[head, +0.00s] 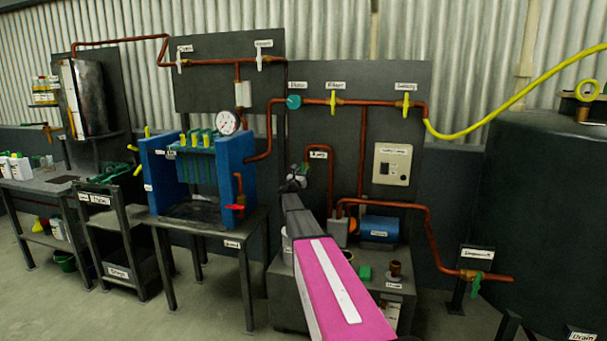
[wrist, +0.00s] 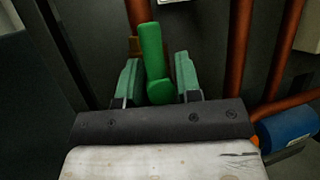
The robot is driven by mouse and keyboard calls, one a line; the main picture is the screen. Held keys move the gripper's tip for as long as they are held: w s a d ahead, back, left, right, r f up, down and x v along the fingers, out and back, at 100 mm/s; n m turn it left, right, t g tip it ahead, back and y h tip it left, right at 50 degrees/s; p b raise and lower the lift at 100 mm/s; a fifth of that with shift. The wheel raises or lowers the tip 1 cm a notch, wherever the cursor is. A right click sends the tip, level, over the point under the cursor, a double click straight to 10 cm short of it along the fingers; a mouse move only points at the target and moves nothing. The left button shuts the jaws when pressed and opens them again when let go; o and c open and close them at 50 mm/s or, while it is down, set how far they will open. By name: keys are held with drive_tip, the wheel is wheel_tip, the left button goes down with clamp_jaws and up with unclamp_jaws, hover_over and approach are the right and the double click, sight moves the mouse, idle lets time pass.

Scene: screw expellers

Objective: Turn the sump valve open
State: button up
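A green lever handle (wrist: 152,55) stands nearly upright in front of a copper pipe in the wrist view. It appears to be the sump valve's handle. My gripper (wrist: 160,78) is open, with one green-padded finger on each side of the handle's lower end. Only narrow gaps show, and I cannot tell whether either finger touches it. In the head view my gripper (head: 297,174) is at the copper pipe left of the small white label (head: 318,154), above the pump bench. The handle is hidden behind my gripper there.
A blue pump (head: 379,228) sits right of my arm; it also shows in the wrist view (wrist: 284,128). A blue filter press (head: 235,168) stands to the left. A copper pipe (head: 430,240) runs to another green valve (head: 476,285) beside the dark tank (head: 545,200).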

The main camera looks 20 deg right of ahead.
drive_tip(key=v, duration=1)
drive_tip(key=shift+s+a, duration=0.25)
drive_tip(key=shift+f, duration=0.1)
